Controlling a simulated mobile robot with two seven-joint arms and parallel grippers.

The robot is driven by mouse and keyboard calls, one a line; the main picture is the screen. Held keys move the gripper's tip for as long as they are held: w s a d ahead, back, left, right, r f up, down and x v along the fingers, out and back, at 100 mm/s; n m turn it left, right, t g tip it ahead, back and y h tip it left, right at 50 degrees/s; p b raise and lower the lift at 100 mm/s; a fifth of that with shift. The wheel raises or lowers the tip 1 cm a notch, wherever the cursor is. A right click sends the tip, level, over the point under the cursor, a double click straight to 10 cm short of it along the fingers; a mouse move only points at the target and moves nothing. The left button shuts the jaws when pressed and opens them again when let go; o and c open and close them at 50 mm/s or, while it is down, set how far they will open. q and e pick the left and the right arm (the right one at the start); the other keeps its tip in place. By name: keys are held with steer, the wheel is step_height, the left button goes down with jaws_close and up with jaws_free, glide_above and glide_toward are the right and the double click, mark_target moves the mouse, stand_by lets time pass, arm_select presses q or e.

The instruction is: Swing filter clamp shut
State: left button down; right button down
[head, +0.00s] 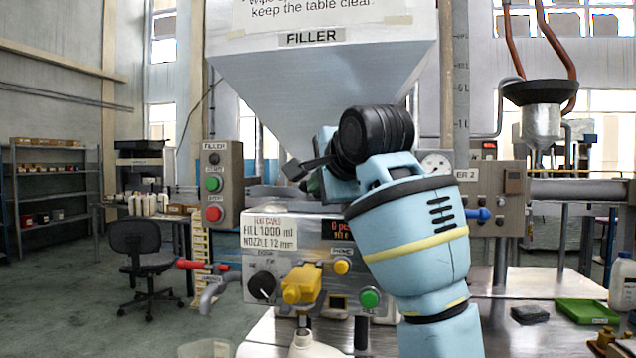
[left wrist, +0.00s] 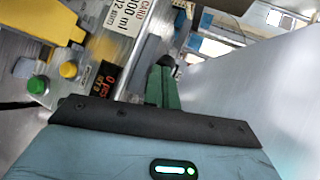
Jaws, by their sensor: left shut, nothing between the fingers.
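My left gripper (head: 300,170) is raised in front of the filler's hopper (head: 320,90), just above the filler's front panel (head: 262,262). In the left wrist view its green, dark-tipped finger (left wrist: 165,85) points toward the machine; the fingers are shut with nothing between them. I cannot make out the filter clamp for certain in either view; my left arm and gripper cover part of the machine behind them. A blue handle (head: 480,214) shows just right of my arm. My right gripper is not in view.
A yellow nozzle block (head: 301,284) and a red-handled valve (head: 203,265) project from the machine. A white bottle (head: 308,346) stands below. The button box (head: 222,185) is at left. A green tray (head: 587,311) and dark pad (head: 530,314) lie on the table at right.

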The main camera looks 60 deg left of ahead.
arm_select(q)
steer(key=shift+a, duration=0.1)
steer(key=shift+s+a+m+t, duration=0.55)
steer(key=shift+a+m+t, duration=0.05)
steer(key=shift+a+t, duration=0.2)
steer(key=a+m+t, duration=0.1)
steer(key=a, duration=0.1)
steer(key=s+a+m+t+h+p, duration=0.1)
steer(key=a, duration=0.2)
steer(key=a+m+t+p, duration=0.1)
steer(key=a, duration=0.2)
steer(key=shift+s+a+t+h, duration=0.1)
steer(key=shift+s+t+h, duration=0.1)
steer(key=shift+t+h, duration=0.2)
steer(key=shift+w+a, duration=0.15)
steer(key=shift+a, duration=0.95)
steer(key=shift+a+r, duration=0.1)
